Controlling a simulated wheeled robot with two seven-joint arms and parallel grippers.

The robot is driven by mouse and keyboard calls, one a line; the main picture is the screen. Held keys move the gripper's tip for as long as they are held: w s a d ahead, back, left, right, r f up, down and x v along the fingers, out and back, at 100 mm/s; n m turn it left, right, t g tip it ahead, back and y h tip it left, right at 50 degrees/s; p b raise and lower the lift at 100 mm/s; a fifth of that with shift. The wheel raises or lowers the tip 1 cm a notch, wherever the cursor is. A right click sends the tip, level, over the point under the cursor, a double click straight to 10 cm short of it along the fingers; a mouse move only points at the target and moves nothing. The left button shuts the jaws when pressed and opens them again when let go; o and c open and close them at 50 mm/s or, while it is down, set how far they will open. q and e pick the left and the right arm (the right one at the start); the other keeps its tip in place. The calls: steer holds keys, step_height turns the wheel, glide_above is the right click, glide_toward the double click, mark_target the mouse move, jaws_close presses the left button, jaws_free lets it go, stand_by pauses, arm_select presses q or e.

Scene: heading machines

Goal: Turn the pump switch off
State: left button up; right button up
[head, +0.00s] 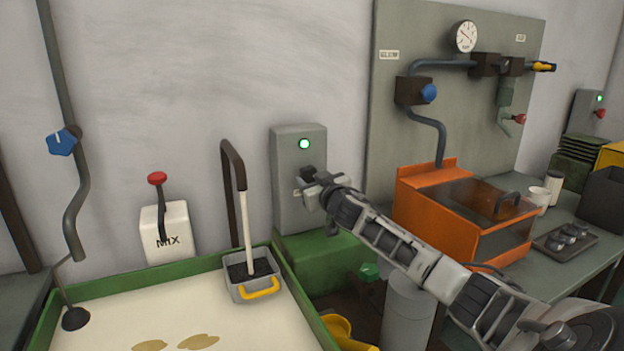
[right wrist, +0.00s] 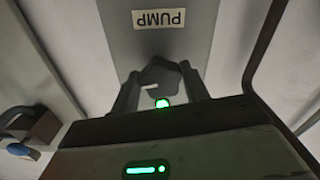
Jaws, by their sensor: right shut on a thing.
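The pump switch is a dark rotary knob (head: 308,173) on a grey wall box (head: 299,150), with a lit green lamp (head: 304,144) above it. In the right wrist view, which is upside down, the knob (right wrist: 160,80) sits between my fingers below the PUMP label (right wrist: 159,19). Its white mark points to the left there. My right gripper (head: 316,186) is at the box front and is shut on the knob; in the right wrist view its fingers (right wrist: 160,88) stand on both sides. The fingertips are partly hidden in the head view. My left gripper is not in view.
A green-rimmed tank (head: 150,276) of pale liquid lies below left, with a small grey basket (head: 252,287) on its edge. A MIX lever box (head: 165,230) is on the wall. An orange machine (head: 428,208) stands right, beneath a pipe panel (head: 400,145).

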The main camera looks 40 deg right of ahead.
steer(key=n+p, duration=0.1)
steer(key=n, duration=0.3)
steer(key=shift+d+r+n, duration=0.1)
steer(key=shift+n, duration=0.2)
steer(key=n, duration=0.3)
steer(key=shift+n+p, duration=0.3)
steer(key=shift+n, duration=0.1)
steer(key=n, duration=0.4)
steer(key=shift+r+p, duration=0.1)
steer(key=shift+p, duration=0.2)
steer(key=shift+n, duration=1.7)
steer(key=o, duration=1)
steer(key=shift+s, duration=0.1)
